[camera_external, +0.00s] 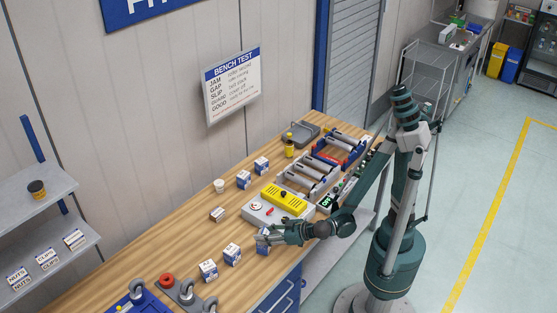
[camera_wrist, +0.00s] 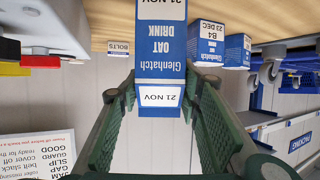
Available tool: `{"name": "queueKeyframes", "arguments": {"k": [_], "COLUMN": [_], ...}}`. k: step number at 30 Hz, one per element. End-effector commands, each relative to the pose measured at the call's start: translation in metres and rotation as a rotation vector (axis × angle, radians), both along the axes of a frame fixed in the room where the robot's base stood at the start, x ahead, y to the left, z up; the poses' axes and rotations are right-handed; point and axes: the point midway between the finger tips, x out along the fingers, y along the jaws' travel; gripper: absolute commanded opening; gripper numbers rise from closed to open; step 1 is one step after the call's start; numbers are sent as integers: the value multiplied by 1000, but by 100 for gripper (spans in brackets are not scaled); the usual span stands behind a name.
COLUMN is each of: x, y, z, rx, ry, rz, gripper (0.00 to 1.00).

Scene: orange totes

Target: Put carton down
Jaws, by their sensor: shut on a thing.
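My gripper (camera_external: 266,236) is over the wooden bench, near its front edge, shut on a blue and white carton (camera_external: 262,242). The wrist view is upside down; there the held carton (camera_wrist: 160,60) reads "Glenhatch Oat Drink" and "21 NOV". It stands between the two green fingers (camera_wrist: 160,125), its lower end cut off by the frame edge. I cannot tell whether its base touches the bench. Two similar cartons stand to its left on the bench, one nearer (camera_external: 232,254) and one farther (camera_external: 208,270). In the wrist view, one carton (camera_wrist: 208,48) reads "B4" and "23 DEC".
A grey test unit with a yellow cover (camera_external: 284,198) stands just behind my gripper. A roller conveyor (camera_external: 308,176) is to its right. Caster wheels (camera_external: 187,292) lie at the left front.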

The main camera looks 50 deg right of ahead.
Motion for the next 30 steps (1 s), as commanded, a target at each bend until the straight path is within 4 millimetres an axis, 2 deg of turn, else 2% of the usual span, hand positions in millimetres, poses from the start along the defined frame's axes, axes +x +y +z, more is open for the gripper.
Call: {"name": "queueKeyframes", "arguments": {"k": [17,18,20,30], "x": [0,0,0,0], "y": [0,0,0,0], "z": [-7,-7,-6,-6], "rx": [0,0,0,0], "ry": [0,0,0,0], "rz": [0,0,0,0], "gripper": [3,40,48,50]}}
